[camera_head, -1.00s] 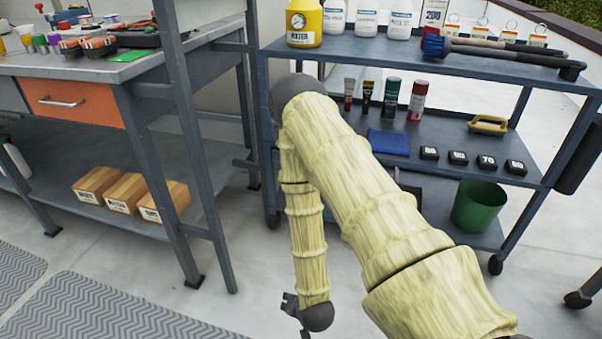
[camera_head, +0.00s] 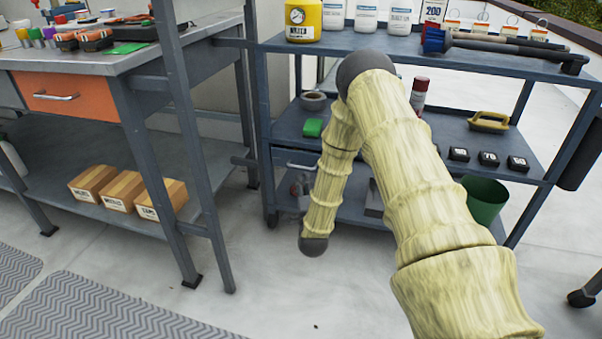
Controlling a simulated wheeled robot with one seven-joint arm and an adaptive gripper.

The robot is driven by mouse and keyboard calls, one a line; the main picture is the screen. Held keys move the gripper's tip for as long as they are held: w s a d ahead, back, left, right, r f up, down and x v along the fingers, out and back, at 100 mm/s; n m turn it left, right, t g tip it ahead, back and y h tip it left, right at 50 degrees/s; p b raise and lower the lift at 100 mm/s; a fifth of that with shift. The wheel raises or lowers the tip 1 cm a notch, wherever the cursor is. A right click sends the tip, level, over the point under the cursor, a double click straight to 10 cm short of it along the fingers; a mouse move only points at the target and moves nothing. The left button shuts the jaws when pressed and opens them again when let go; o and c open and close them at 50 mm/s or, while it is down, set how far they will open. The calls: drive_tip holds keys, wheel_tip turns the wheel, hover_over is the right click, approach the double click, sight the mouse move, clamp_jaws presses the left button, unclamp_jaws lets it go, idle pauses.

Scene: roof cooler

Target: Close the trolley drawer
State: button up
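The blue-grey trolley (camera_head: 410,47) stands at the centre and right, with several shelf levels. Under the left end of its middle shelf, a grey drawer front (camera_head: 290,158) with a pale bar handle (camera_head: 301,166) shows. My arm covers the right part of the drawer, and I cannot tell how far open it is. My arm passes in front of the trolley, bent at an elbow near its top shelf, with the lower part hanging down before the drawer.
A workbench with an orange drawer (camera_head: 68,97) stands at left, with several cardboard boxes (camera_head: 128,189) on its lower shelf. A green bin (camera_head: 484,199) sits low on the trolley's right. Bottles stand on the top shelf. The floor in front is clear.

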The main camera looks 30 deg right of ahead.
drive_tip(key=b+x, duration=0.2)
drive_tip(key=x, duration=0.5)
clamp_jaws()
